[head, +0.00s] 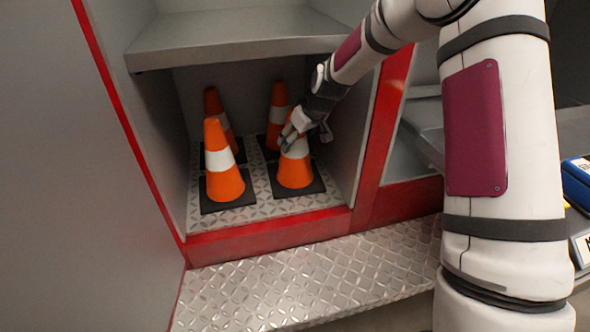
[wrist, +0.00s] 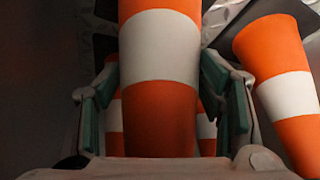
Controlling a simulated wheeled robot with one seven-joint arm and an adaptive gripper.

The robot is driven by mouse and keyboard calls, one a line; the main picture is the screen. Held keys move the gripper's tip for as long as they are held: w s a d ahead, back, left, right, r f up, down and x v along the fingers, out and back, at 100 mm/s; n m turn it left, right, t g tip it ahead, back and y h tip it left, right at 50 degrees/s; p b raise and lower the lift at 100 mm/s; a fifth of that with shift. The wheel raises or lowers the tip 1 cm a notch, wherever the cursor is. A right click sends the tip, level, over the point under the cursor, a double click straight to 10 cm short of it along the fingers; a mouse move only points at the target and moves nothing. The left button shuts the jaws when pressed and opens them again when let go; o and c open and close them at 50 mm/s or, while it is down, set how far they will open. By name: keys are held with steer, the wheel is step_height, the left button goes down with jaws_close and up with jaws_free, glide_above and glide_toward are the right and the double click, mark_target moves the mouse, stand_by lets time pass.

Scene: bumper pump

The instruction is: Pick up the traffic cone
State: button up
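An orange and white traffic cone (head: 295,174) stands upright on its black base at the front right of the lower shelf compartment. My gripper (head: 305,142) reaches over its top from the upper right. One finger overlaps the cone's upper part; the other hangs to its right, seemingly apart from it. In the wrist view the cone (wrist: 159,48) lies between the two green-padded fingers of my gripper (wrist: 160,60), one at each side. The gripper looks open. Contact at the fingertips is hard to make out. The cone's tip is hidden by the hand in the head view.
Another cone (head: 223,165) stands front left, with one behind it (head: 214,108) and another at back right (head: 277,105). A grey shelf (head: 235,42) lies above, and side walls enclose the compartment. A red lip (head: 265,232) and a clear metal step (head: 300,280) lie in front.

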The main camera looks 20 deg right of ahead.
steer(key=c, duration=0.9)
jaws_close()
steer(key=shift+r, duration=0.2)
